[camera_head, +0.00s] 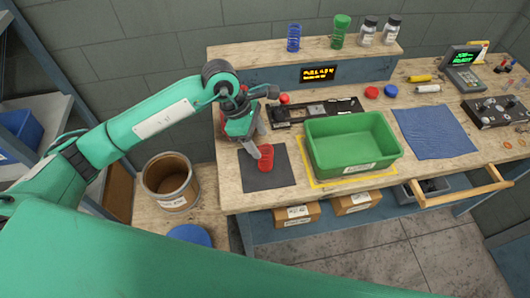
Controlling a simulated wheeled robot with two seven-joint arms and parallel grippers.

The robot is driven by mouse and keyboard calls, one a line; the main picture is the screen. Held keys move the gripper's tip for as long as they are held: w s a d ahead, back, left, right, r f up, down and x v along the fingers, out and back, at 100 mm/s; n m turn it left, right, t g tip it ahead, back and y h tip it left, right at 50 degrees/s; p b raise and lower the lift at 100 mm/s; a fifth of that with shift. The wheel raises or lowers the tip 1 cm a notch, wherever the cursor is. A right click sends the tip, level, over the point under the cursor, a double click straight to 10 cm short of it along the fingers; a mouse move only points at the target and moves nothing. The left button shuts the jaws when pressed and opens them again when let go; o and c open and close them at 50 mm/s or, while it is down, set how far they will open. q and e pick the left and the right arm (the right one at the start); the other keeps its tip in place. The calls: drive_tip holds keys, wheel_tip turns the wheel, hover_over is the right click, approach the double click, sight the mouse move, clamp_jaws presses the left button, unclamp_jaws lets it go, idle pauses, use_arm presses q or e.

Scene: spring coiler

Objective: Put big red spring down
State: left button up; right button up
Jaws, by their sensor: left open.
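The big red spring (266,158) is on the black mat (268,180) at the left end of the workbench, and it looks upright. My left gripper (258,150) is open at the spring's upper left side. One finger shows close to the spring; whether it touches the spring I cannot tell. The arm comes in from the left above the bench. My right gripper is not in view.
A green bin (352,146) stands right of the mat on a yellow-framed area. A blue cloth (434,131) lies further right. Blue (293,38) and green (340,31) springs stand on the back shelf. An open drawer (460,187) juts out in front.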

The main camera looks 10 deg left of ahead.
use_arm(q)
drive_tip(key=b+v, duration=0.1)
drive_tip(key=v, duration=0.3)
drive_tip(key=shift+a+r, duration=0.1)
drive_tip(key=shift+r, duration=0.3)
drive_tip(key=shift+s+f, duration=0.1)
drive_tip(key=shift+s, duration=0.05)
